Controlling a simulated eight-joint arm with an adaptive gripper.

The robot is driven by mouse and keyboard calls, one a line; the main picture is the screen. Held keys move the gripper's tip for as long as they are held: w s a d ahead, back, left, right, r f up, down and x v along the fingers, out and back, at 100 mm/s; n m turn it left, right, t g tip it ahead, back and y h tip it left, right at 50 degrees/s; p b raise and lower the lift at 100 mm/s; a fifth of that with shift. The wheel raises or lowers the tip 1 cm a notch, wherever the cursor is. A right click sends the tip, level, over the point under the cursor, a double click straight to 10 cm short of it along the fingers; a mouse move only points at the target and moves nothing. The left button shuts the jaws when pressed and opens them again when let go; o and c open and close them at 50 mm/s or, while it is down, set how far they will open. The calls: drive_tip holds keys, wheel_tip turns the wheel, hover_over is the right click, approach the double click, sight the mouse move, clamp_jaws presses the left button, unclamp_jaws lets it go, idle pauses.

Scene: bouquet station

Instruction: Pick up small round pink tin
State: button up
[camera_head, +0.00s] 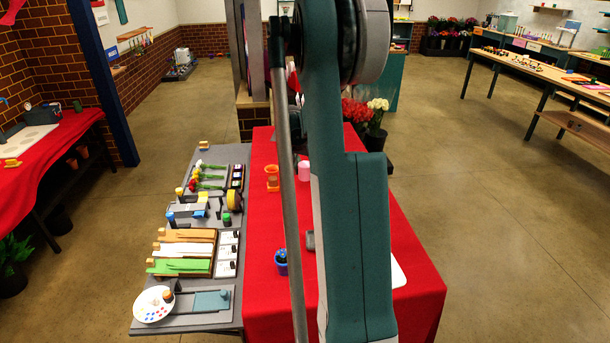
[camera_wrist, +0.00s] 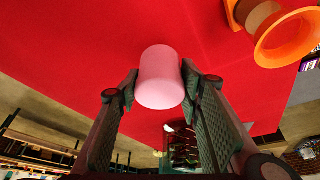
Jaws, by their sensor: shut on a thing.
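The small round pink tin (camera_wrist: 160,72) is between the two fingertips of my gripper (camera_wrist: 159,88) in the wrist view. Both fingers touch its sides, and the gripper is shut on it. In the head view the pink tin (camera_head: 304,171) shows over the red-covered table (camera_head: 262,215), just left of my arm.
A blue pot (camera_head: 281,264) stands nearer on the red cloth. A grey table (camera_head: 190,160) with tools and trays adjoins on the left.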

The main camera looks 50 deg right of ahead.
sight(305, 164)
drive_tip(key=shift+r, duration=2.75)
